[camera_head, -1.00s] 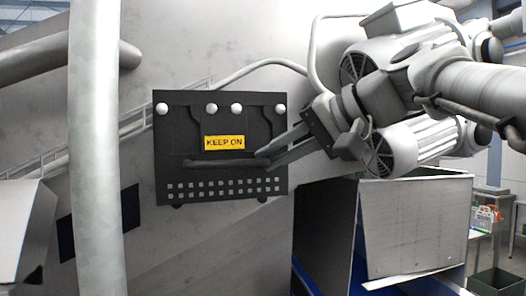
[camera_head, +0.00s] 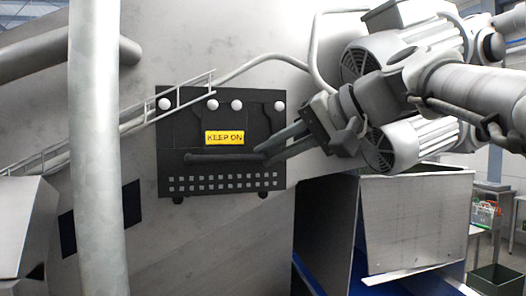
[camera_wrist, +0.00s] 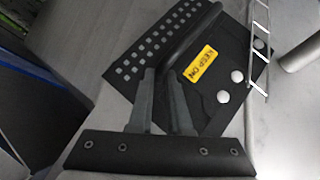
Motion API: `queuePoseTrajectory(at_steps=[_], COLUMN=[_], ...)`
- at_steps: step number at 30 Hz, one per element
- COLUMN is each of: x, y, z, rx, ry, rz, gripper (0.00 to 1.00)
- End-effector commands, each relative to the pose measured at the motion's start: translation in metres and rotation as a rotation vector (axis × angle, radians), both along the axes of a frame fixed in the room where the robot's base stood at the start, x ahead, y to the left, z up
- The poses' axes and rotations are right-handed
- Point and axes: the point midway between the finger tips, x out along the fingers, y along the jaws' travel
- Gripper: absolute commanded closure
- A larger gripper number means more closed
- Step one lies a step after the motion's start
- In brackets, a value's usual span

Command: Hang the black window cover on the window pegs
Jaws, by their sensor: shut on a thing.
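The black window cover (camera_head: 180,182), with a yellow KEEP ON label (camera_head: 224,138) and rows of small square holes, is upright against the grey metal wall. Several white round pegs (camera_head: 237,105) show along its upper part. I cannot tell whether the cover bears on them. My gripper (camera_head: 268,155) reaches in from the right and is shut on the cover's dark horizontal handle (camera_head: 215,157), at its right end. In the wrist view, the cover (camera_wrist: 137,48) appears tilted, with my gripper's fingers (camera_wrist: 163,75) at the handle. The window behind the cover is hidden.
A pale vertical pipe (camera_head: 96,150) stands left of the cover. A thin ladder-like rail (camera_head: 150,115) crosses near the cover's upper left. Motors (camera_head: 420,140) and an open grey bin (camera_head: 415,225) are at the right. The wall below the cover is clear.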

Motion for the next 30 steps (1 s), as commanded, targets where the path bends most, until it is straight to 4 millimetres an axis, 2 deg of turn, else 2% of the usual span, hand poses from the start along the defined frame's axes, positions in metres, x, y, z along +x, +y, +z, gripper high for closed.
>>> queuePoseTrajectory(at_steps=[14,30], x=[0.000,0.015], y=[0.001,0.005], z=[0.001,0.001], rx=[0.001,0.004], ry=[0.000,0.000], rz=[0.000,0.000], gripper=[1.00,1.00])
